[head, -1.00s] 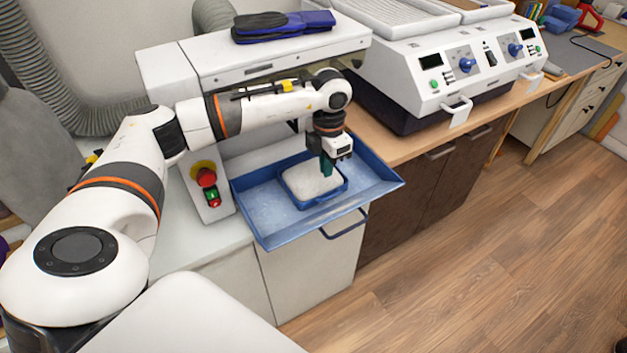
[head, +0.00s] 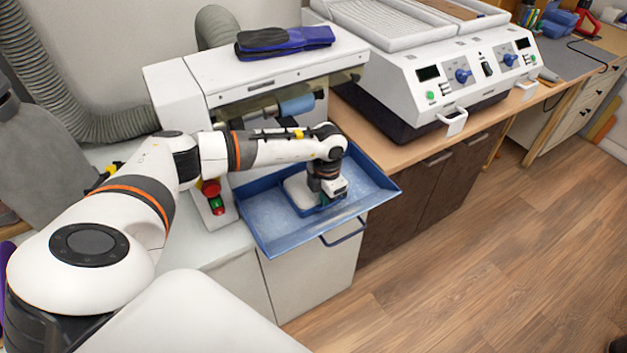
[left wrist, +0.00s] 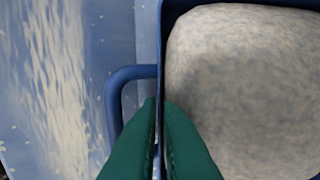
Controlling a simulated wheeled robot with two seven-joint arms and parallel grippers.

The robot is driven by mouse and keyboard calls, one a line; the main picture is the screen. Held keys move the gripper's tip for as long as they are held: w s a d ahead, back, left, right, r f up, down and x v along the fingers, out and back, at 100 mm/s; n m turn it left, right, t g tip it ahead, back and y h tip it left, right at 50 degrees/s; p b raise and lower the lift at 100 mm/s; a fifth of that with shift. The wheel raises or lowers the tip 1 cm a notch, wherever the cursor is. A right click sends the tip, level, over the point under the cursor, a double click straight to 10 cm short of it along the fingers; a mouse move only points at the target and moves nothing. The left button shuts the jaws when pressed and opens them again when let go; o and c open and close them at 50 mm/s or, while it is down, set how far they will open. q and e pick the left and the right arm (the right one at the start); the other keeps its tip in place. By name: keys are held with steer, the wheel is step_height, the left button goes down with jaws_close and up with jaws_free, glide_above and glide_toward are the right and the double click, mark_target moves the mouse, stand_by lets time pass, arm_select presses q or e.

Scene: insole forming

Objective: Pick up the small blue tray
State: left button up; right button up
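The small blue tray (head: 303,210) sits inside a larger blue tray (head: 272,233) and holds a pale, grainy white filling (head: 298,190). My left gripper (head: 325,199) points down at the right side of the small tray and partly hides it. In the left wrist view, the green fingers (left wrist: 159,108) are on either side of the small tray's wall (left wrist: 160,35), close against it, one inside and one outside. They look shut on the wall. A blue loop handle (left wrist: 118,92) stands out beside the outer finger. My right gripper is not in view.
The larger tray sits at the front of a white machine (head: 215,85) with a roller (head: 297,105) and a red button (head: 211,188). A white control unit (head: 440,75) stands at the right on the wooden counter.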

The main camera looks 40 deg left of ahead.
arm_select(q)
steer(key=shift+r, duration=0.1)
jaws_close()
step_height(320, 180, up, 9)
steer(key=b, duration=0.3)
steer(key=s+d+m+b, duration=0.1)
steer(key=s+d+m, duration=0.5)
steer(key=m, duration=0.9)
steer(key=s+d+m+b, duration=0.2)
steer(key=s+d+m, duration=0.5)
steer(key=m, duration=0.9)
steer(key=shift+s+d+r, duration=0.2)
steer(key=shift+s+r, duration=0.05)
steer(key=shift+s, duration=0.65)
